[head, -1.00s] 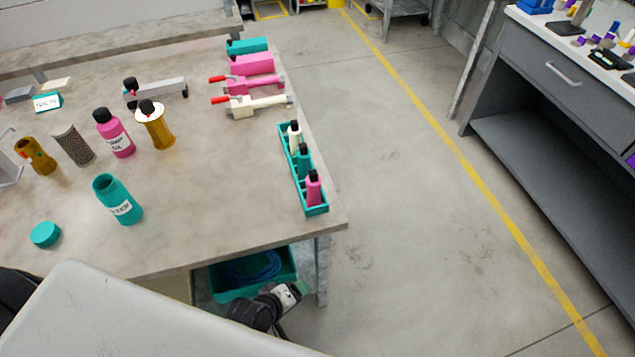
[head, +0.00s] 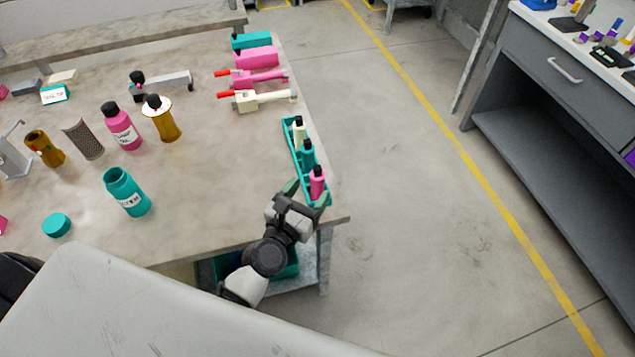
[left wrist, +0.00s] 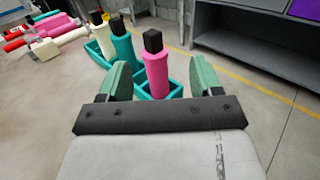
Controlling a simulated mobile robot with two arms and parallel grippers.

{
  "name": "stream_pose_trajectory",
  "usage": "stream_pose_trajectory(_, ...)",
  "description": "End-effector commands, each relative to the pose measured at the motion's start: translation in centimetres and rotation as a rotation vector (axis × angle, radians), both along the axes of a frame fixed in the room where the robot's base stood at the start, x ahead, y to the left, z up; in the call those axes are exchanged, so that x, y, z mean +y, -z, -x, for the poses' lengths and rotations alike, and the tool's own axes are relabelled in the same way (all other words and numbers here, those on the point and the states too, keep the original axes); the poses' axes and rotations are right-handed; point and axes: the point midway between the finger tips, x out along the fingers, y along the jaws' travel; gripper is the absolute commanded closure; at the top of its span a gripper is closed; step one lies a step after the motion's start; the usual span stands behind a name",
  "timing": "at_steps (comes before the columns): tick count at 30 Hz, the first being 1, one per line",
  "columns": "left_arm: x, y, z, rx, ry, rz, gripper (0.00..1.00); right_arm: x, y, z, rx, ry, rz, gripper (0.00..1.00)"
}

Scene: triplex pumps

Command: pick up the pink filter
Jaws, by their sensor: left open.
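A small pink filter (head: 317,181) with a black cap stands upright at the near end of a teal tray (head: 294,158) on the table's right edge. It also shows in the left wrist view (left wrist: 157,73), between my fingers. My left gripper (head: 307,194) is open at the near end of the tray. Its green fingers (left wrist: 162,82) lie to either side of the pink filter in the picture, with visible gaps. My right gripper is not in view.
A teal filter (head: 307,154) and a cream filter (head: 298,132) stand behind the pink one in the tray. A large teal bottle (head: 127,192) and a pink bottle (head: 122,127) stand further left. Pink and cream pumps (head: 262,99) lie at the back right. Floor is clear to the right.

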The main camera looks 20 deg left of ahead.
Motion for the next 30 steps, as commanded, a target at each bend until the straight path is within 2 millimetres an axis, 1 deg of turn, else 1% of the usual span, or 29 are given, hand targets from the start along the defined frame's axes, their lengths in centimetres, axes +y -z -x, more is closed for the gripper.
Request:
stream_pose_trajectory(1, -0.2, -0.2, -0.9, -0.001, 0.000, -0.001, 0.35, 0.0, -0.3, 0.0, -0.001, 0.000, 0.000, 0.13)
stream_pose_trajectory(3, -0.3, -0.1, -1.6, 0.000, 0.001, -0.002, 0.35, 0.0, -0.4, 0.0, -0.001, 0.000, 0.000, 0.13)
stream_pose_trajectory(8, -0.4, 0.1, -2.7, 0.000, 0.002, -0.004, 0.35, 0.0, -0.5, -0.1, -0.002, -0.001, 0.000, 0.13)
stream_pose_trajectory(15, -0.5, 0.5, -6.2, 0.000, 0.002, -0.006, 0.35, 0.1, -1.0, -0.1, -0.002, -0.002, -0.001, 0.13)
stream_pose_trajectory(17, -0.6, 0.5, -6.8, 0.000, 0.002, -0.005, 0.35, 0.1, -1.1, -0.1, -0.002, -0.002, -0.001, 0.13)
stream_pose_trajectory(21, -0.7, 0.7, -7.5, 0.001, 0.001, -0.006, 0.35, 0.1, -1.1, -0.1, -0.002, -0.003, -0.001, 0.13)
stream_pose_trajectory(26, -0.7, 0.7, -7.4, 0.001, 0.002, -0.006, 0.35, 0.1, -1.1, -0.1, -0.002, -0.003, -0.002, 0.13)
stream_pose_trajectory(29, -0.7, 0.7, -7.4, 0.001, 0.002, -0.005, 0.48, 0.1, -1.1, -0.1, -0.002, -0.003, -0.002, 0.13)
stream_pose_trajectory(30, -0.7, 0.7, -7.4, 0.001, 0.002, -0.005, 0.54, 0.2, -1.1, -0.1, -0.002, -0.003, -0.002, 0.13)
